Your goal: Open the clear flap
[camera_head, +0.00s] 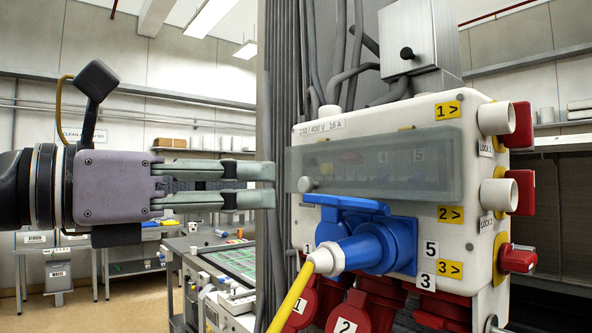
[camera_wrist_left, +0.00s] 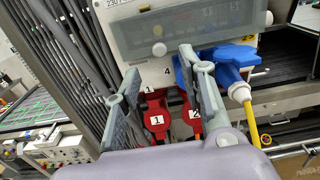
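The clear flap (camera_head: 375,165) is a greenish see-through cover across the upper front of the white socket box (camera_head: 440,270). It appears shut, lying over a panel with small numbered labels. A pale round knob (camera_head: 307,184) sits at its lower left corner. The flap (camera_wrist_left: 205,30) and knob (camera_wrist_left: 159,48) also show in the left wrist view. My left gripper (camera_head: 272,185) points right, just left of the flap at about knob height. In the left wrist view its fingers (camera_wrist_left: 160,64) are spread with nothing between them. My right gripper is not in view.
A blue plug (camera_head: 365,247) with a yellow cable sits in the blue socket below the flap. A grey column with cables (camera_head: 285,80) stands behind the box.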

